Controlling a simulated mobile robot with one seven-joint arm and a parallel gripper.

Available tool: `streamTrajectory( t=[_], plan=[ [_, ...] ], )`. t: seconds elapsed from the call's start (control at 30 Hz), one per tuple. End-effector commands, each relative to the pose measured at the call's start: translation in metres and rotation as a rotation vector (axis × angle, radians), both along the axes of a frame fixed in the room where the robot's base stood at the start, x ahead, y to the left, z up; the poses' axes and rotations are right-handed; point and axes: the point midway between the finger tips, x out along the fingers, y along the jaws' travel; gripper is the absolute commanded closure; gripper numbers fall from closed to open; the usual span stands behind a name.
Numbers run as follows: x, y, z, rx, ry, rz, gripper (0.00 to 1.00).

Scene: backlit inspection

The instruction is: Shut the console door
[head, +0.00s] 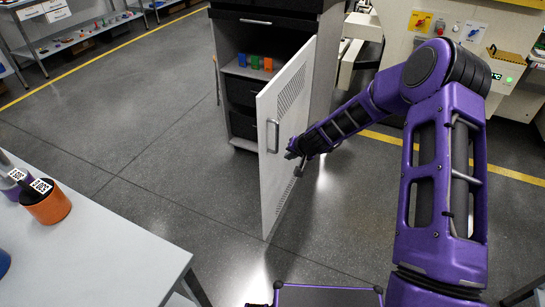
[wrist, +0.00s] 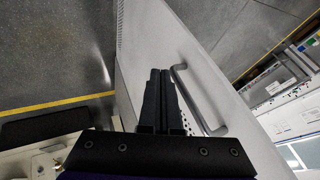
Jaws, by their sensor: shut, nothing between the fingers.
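The console door (head: 285,165) is a light panel with a perforated vent area. It stands swung wide open from the right side of the dark console (head: 262,22), toward the camera. A bar handle (head: 272,136) is on the door's visible face near its free edge. My gripper (head: 294,152) is shut and empty, in front of that face, just right of and slightly below the handle. In the wrist view the closed fingers (wrist: 160,73) lie over the light door panel (wrist: 183,25), beside the grey handle (wrist: 200,102). I cannot tell whether the fingertips touch the door.
The open console shows a shelf with small coloured blocks (head: 255,62) and dark bins below. A light table (head: 85,250) with an orange canister (head: 47,204) stands at left. A machine (head: 460,50) is behind my arm. The floor left of the door is clear.

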Motion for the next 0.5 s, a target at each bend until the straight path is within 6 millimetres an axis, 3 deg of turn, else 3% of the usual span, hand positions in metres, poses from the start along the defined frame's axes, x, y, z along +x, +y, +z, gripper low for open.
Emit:
streamTrajectory(
  t=[0.43, 0.5],
  plan=[
    [0.045, 0.030, -0.075, -0.004, 0.000, 0.005, 1.00],
    [0.049, 0.042, -0.070, -0.005, -0.003, 0.008, 1.00]
  ],
)
